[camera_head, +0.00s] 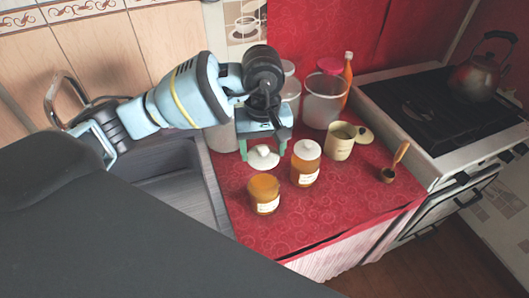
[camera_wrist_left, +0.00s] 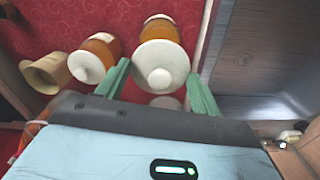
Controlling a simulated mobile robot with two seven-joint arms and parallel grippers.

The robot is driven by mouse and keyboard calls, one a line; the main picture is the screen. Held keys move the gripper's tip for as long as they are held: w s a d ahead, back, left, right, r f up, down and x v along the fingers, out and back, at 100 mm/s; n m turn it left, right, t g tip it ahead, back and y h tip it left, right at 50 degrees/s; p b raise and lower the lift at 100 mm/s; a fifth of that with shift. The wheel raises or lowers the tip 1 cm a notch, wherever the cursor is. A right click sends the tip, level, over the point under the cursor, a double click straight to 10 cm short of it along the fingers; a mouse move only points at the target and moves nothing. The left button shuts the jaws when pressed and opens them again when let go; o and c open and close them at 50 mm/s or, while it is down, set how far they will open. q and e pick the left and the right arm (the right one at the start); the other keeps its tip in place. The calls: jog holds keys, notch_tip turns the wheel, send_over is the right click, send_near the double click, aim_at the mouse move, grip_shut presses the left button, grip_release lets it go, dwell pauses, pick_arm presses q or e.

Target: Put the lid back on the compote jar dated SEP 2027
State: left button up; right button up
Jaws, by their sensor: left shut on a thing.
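My left gripper (camera_head: 263,149) is shut on a white round lid (camera_head: 264,160) with a knob. In the left wrist view the lid (camera_wrist_left: 160,54) sits between the two green fingers. A lidless amber jar (camera_head: 264,190) stands upright nearer the counter's front, with a pale label facing the head camera. The held lid is behind this jar and apart from it; in the wrist view it partly covers the jar (camera_wrist_left: 161,26). A second amber jar (camera_head: 305,170) stands to the right with a white lid on. The label dates are too small to read. My right gripper is not in view.
A cream mug (camera_head: 340,143) stands right of the jars, with a small brown pot and spoon (camera_head: 390,173) farther right. A large clear container (camera_head: 321,105) and an orange bottle (camera_head: 347,78) are behind. A sink (camera_head: 180,180) lies left, a stove (camera_head: 440,110) right. The red counter's front is clear.

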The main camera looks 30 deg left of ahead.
pick_arm(q)
jog(key=shift+f, duration=0.15)
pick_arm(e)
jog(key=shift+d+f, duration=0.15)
pick_arm(q)
jog(key=shift+f, duration=0.2)
jog(key=shift+f+b, duration=0.4)
jog(key=shift+f, duration=0.5)
jog(key=shift+f+b, duration=0.8)
jog(key=shift+f, duration=1.2)
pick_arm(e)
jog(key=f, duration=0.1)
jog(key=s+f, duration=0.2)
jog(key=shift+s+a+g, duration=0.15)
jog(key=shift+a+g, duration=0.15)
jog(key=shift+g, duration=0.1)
pick_arm(q)
jog(key=shift+r, duration=0.1)
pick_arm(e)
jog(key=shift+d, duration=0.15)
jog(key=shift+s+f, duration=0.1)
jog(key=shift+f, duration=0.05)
pick_arm(q)
jog(key=shift+f+b, duration=0.2)
jog(key=shift+b, duration=0.1)
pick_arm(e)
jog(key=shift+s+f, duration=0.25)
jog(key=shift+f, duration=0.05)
